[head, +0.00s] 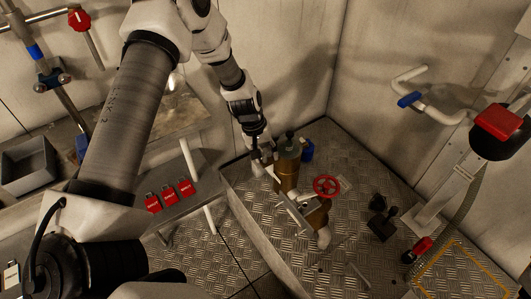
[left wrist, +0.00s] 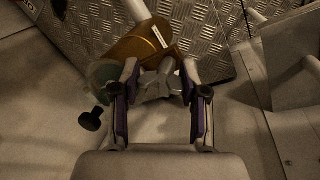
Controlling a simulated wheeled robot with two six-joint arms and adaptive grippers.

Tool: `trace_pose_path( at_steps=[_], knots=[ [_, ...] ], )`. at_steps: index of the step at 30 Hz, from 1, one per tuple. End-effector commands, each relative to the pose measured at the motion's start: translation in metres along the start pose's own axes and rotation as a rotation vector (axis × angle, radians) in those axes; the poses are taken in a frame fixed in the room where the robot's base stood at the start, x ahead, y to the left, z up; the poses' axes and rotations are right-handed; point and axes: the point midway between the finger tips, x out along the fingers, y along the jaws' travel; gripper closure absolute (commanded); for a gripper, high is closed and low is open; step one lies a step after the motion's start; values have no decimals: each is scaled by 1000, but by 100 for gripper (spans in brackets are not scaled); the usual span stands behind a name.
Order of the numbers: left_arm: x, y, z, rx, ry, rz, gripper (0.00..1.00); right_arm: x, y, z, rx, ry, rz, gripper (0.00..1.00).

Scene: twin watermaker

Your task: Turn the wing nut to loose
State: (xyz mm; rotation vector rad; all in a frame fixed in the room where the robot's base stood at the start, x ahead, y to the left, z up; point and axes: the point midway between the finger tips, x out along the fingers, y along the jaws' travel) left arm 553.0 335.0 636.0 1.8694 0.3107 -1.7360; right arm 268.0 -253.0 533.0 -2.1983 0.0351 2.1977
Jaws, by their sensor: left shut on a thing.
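The wing nut (left wrist: 160,84) is a grey, lobed piece in the left wrist view, between my left fingers and in front of a bronze cylindrical housing (left wrist: 140,46). My left gripper (left wrist: 160,78) is shut on it, one finger on each side. In the head view, my left gripper (head: 262,158) reaches down to the left side of the upright bronze housing (head: 287,176), near its grey-green top. The wing nut is too small and covered to make out there. My right gripper is in neither view.
A red handwheel (head: 326,186) stands just right of the housing, and a blue part (head: 307,150) behind it. Several red padlocks (head: 168,193) lie on the bench at left. A black knob (left wrist: 91,119) is left of my fingers. Walls close the back corner.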

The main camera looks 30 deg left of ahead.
Motion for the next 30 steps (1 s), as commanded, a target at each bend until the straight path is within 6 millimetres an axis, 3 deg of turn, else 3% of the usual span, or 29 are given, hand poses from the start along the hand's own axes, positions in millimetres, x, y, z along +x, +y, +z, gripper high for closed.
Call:
trace_pose_path(
  at_steps=[15,30],
  knots=[
    [-1,0,2,-294,70,-3,91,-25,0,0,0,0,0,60],
    [1,0,1,-570,139,-3,91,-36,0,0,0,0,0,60]
  ],
)
